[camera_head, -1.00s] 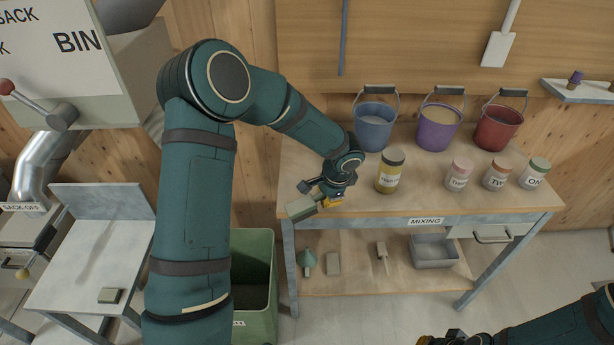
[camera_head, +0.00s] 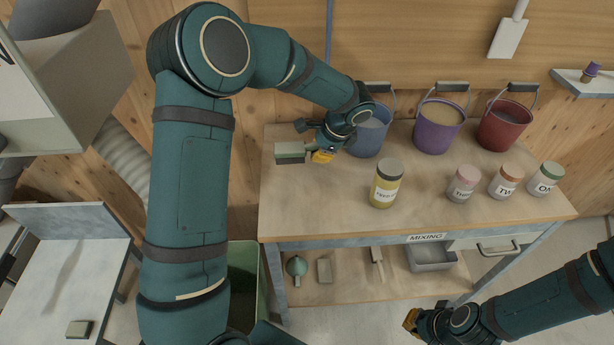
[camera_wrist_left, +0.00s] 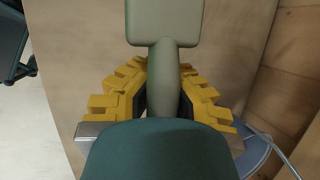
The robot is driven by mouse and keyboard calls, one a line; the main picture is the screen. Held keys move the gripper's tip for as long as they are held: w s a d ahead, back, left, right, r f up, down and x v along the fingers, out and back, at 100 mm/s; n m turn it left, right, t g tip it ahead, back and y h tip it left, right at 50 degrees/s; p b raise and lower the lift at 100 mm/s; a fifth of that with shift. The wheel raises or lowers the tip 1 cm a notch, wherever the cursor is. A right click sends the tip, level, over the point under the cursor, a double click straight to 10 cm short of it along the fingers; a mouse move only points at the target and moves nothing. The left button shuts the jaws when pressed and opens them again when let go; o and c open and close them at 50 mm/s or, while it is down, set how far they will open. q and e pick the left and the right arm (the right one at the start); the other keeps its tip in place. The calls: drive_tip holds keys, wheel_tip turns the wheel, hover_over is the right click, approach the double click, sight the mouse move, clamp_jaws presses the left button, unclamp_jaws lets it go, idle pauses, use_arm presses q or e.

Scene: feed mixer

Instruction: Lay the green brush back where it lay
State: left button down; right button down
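The green brush (camera_head: 290,151) is in my left gripper (camera_head: 324,155), near the back left of the mixing bench (camera_head: 330,205). In the left wrist view the fingers (camera_wrist_left: 163,95) close around the handle of the brush (camera_wrist_left: 165,22), and its flat block points away from the palm. The brush shows over the wooden top; I cannot tell whether it touches it. My right gripper (camera_head: 412,322) is low at the front, below the bench, with yellow fingertips showing; its opening is unclear.
A blue bucket (camera_head: 367,140) stands right beside the left gripper. A purple bucket (camera_head: 437,131), a red bucket (camera_head: 503,128), a yellow jar (camera_head: 386,184) and several small jars stand further right. The bench's front left is clear. The lower shelf (camera_head: 345,290) holds tools and a grey tray (camera_head: 432,257).

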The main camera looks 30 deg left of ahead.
sight(314, 183)
use_arm(q)
wheel_tip(314, 183, down, 9)
drive_tip(key=shift+r+b, duration=0.15)
drive_tip(key=shift+b, duration=0.55)
drive_tip(key=shift+r, duration=0.1)
drive_tip(key=shift+f+b, duration=0.45)
drive_tip(key=shift+f, duration=0.1)
drive_tip(key=c, duration=1.1)
unclamp_jaws()
drive_tip(key=shift+c, duration=0.2)
